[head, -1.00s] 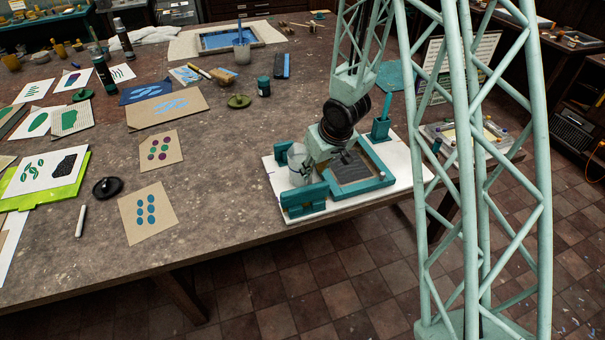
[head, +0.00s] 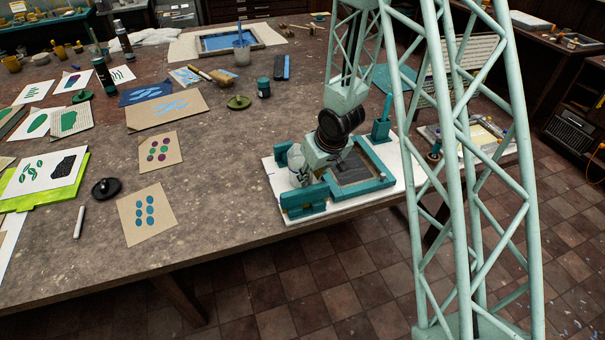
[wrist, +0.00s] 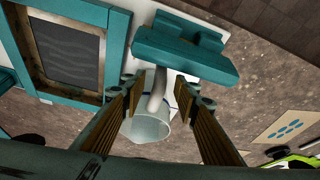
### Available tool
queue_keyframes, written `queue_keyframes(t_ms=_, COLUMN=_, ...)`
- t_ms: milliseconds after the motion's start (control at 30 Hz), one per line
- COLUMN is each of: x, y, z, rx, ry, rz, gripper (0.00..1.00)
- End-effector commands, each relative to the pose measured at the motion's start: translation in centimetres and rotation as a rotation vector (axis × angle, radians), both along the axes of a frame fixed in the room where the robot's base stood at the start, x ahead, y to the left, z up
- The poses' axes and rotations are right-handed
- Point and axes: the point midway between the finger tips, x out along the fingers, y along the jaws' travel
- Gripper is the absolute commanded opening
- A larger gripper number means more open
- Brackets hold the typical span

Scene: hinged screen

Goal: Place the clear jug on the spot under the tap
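The clear jug (wrist: 148,124) is in the lower middle of the wrist view, with its pale curved handle (wrist: 156,90) toward the top. In the head view the jug (head: 297,168) is partly hidden at the left of the white board. My gripper (wrist: 158,86) is open, one finger on each side of the handle. I cannot tell whether either finger touches it. In the head view the fingers are hard to make out beside the jug. I see no tap that I can identify in these views.
The jug is near the hinged screen frame (head: 385,181) and teal blocks (head: 304,201) on the white board (head: 349,206). A teal holder (head: 381,130) stands behind. Prints (head: 147,213) and a dark lid (head: 106,187) lie left; bare table lies between.

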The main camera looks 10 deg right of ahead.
Motion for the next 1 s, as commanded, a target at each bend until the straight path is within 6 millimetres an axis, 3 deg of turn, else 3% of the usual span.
queue_keyframes(t_ms=300, x=0.7, y=0.2, z=-1.8, rx=0.0, ry=0.0, rz=-0.001, gripper=0.28)
queue_keyframes(t_ms=900, x=0.7, y=0.2, z=-1.8, rx=0.0, ry=0.0, rz=-0.001, gripper=0.28)
queue_keyframes(t_ms=1000, x=0.7, y=0.2, z=-1.8, rx=0.0, ry=0.0, rz=-0.001, gripper=0.19)
